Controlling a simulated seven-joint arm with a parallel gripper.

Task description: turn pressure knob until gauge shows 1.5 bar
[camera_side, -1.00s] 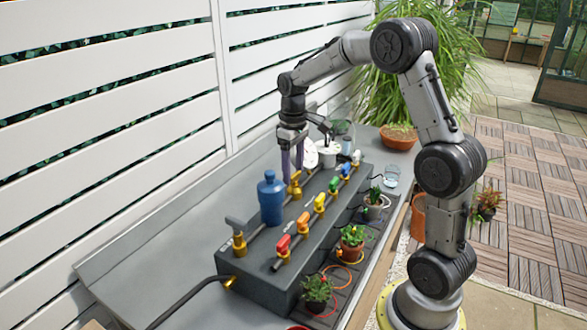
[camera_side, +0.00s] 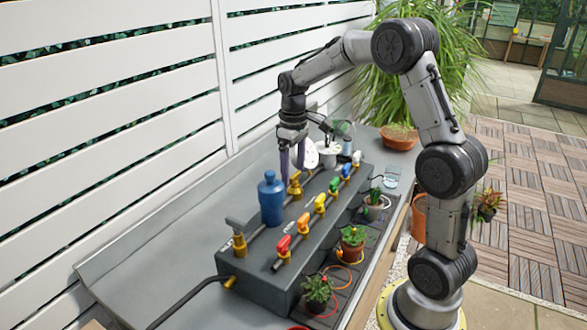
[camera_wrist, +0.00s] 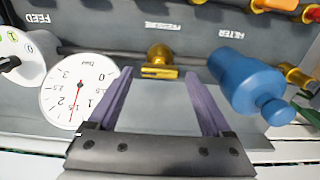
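The brass pressure knob (camera_side: 295,184) sits on the grey block behind the blue canister. In the wrist view the brass knob (camera_wrist: 160,62) appears between and beyond my purple fingertips. My gripper (camera_side: 292,168) points down at it, fingers spread; in the wrist view the gripper (camera_wrist: 158,80) is open, with nothing visibly clamped. The white round gauge (camera_wrist: 96,78) is at the left of the wrist view. Its red needle points down, close to the 1.5 mark. In the side view the gauge (camera_side: 309,154) is partly hidden behind my gripper.
The blue canister (camera_side: 271,199) stands close beside the knob; it also shows in the wrist view (camera_wrist: 245,82). A row of coloured valves, including an orange one (camera_side: 304,223), lines the block. Potted plants (camera_side: 352,241) stand along the right side. A white slatted wall (camera_side: 120,110) is behind.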

